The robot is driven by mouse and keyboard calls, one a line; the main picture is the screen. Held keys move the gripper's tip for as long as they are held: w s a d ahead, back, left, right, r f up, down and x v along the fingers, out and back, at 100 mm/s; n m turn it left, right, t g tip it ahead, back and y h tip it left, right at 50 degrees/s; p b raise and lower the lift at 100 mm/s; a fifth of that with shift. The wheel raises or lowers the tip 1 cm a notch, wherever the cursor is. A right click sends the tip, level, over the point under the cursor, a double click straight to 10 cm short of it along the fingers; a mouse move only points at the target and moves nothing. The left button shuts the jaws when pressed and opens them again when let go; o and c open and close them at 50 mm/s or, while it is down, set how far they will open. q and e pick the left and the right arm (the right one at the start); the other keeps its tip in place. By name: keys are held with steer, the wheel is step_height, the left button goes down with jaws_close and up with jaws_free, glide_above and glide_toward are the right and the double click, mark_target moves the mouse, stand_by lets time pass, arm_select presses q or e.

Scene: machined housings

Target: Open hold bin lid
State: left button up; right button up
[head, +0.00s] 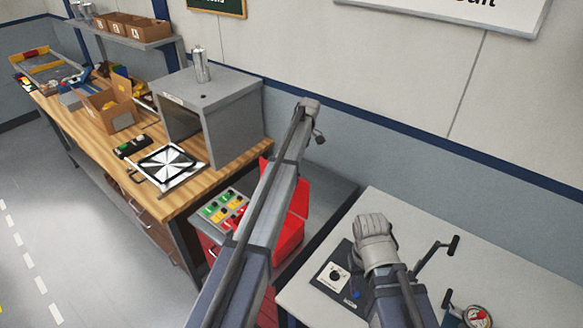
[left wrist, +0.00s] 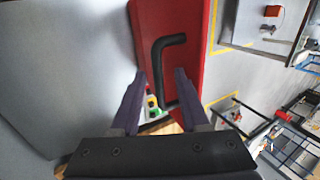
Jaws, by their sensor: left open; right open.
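The red bin lid (left wrist: 172,20) fills the upper middle of the left wrist view, with a bent black handle (left wrist: 158,72) on its face. My left gripper (left wrist: 160,78) is open, its two dark fingers on either side of the handle's long bar. I cannot tell whether they touch it. In the head view the red bin parts (head: 297,200) show behind my left arm, which hides much of them; the left fingers are not visible there. My right gripper (head: 370,225) is over the grey table at the right, open and apart from the bin; its fingertips are hard to make out.
A wooden bench (head: 190,192) with a grey box housing (head: 232,112) stands at left. The grey table (head: 455,232) carries a dark panel, a crank (head: 437,258) and a gauge (head: 477,314). The floor at left is clear.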

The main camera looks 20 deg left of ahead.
arm_select(q)
steer(key=shift+r, duration=0.15)
step_height(320, 180, up, 10)
steer(key=p, duration=1)
steer(key=shift+f, duration=0.2)
steer(key=s+d+f+m+t+h, duration=0.15)
steer(key=s+m, duration=0.35)
steer(key=s, duration=0.6)
steer(key=s+d+m+t, duration=0.2)
steer(key=s+d+m, duration=0.15)
steer(key=s, duration=0.75)
steer(key=s+d+f+m+t+h, duration=0.15)
steer(key=s+m, duration=0.35)
steer(key=s, duration=0.7)
steer(key=s+d+f+m+b, duration=0.1)
steer(key=d+f+b, duration=0.2)
steer(key=f+b, duration=0.3)
steer(key=s+d+f+m+y+b, duration=0.1)
steer(key=d+f+b, duration=0.3)
steer(key=f+b, duration=0.3)
steer(key=s+d+f+m+y+b, duration=0.1)
steer(key=d+f+m+b, duration=0.1)
steer(key=d+f+b, duration=0.2)
step_height(320, 180, down, 3)
steer(key=b, duration=0.4)
steer(key=shift+s, duration=0.4)
